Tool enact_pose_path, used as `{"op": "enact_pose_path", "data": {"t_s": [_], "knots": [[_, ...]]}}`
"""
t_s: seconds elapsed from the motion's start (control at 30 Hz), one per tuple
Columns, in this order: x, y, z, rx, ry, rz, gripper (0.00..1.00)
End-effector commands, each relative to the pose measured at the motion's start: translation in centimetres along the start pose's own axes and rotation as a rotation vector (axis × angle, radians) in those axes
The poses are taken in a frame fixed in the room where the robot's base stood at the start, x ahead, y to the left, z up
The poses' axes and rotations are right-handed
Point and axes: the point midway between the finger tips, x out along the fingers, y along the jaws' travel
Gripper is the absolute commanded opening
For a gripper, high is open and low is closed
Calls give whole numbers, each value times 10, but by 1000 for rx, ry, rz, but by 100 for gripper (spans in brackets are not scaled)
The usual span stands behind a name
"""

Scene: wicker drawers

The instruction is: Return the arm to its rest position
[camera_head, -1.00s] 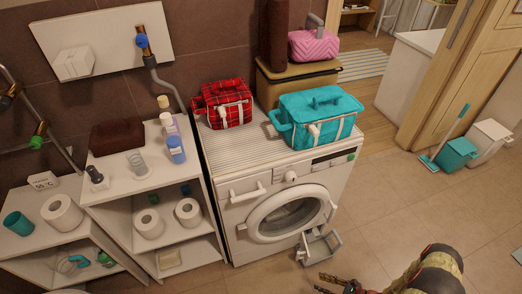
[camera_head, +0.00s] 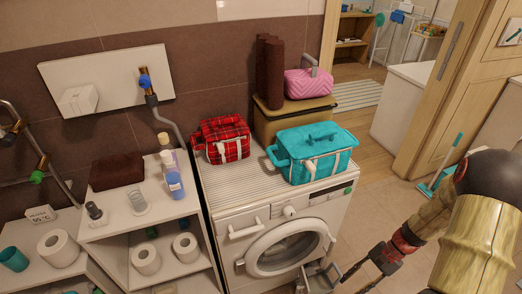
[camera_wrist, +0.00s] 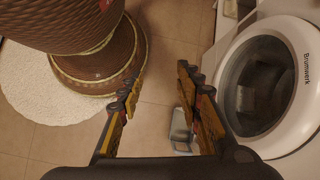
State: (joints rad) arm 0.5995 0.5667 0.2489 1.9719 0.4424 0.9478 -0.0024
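My gripper (camera_wrist: 157,105) is open in the wrist view, with its two fingers spread apart and nothing between them but floor tiles. In the head view my gripper (camera_head: 352,283) is at the bottom edge, to the right of the washing machine (camera_head: 232,206), and partly cut off. My arm comes in from the right edge, bent. In the wrist view the washing machine door (camera_wrist: 268,85) is at the right, apart from the fingers.
A wicker basket (camera_wrist: 70,25) stands at the left of the wrist view. Bags and shelves line the wall.

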Motion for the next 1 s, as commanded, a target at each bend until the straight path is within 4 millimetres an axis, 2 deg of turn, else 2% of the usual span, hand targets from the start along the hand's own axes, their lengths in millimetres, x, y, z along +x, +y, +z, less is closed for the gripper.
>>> {"op": "enact_pose_path", "data": {"t_s": [0.03, 0.1, 0.4, 0.7, 1.0], "knots": [[-16, -4, 15, -46, 34, 26, 35], [-34, -6, 32, -105, 76, 65, 35], [-102, -14, 110, -351, 267, 207, 35], [-153, -19, 186, -578, 474, 303, 35], [-192, -25, 262, -785, 691, 327, 35]]}}
